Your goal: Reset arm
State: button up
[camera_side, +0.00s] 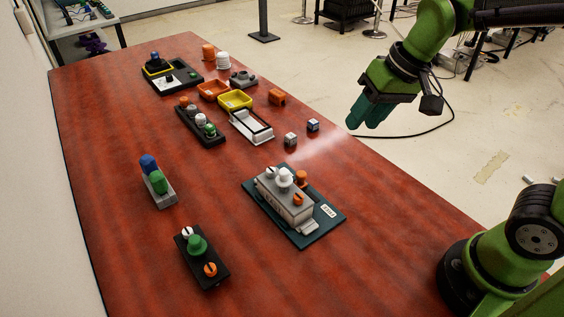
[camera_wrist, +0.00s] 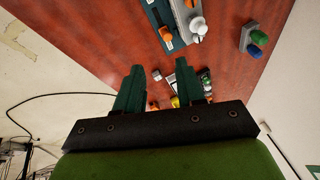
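My gripper (camera_side: 368,112) hangs in the air beyond the right edge of the red-brown table in the side view, clear of every object. In the wrist view my gripper's two dark green fingers (camera_wrist: 158,98) stand wide apart with nothing between them at the tips. No object is held. My green arm reaches in from the upper right of the side view.
The table (camera_side: 330,180) carries a grey phone-like device on a dark plate (camera_side: 318,229), a black block with knobs (camera_side: 213,272), a grey block with blue and green knobs (camera_side: 166,195), two small cubes (camera_side: 290,139), and orange (camera_side: 213,92) and yellow (camera_side: 235,102) trays.

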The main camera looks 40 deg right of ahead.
jog(key=s+d+r+m+t, duration=0.1)
jog(key=s+d+t, duration=0.2)
jog(key=s, duration=0.4)
jog(key=shift+r, duration=0.4)
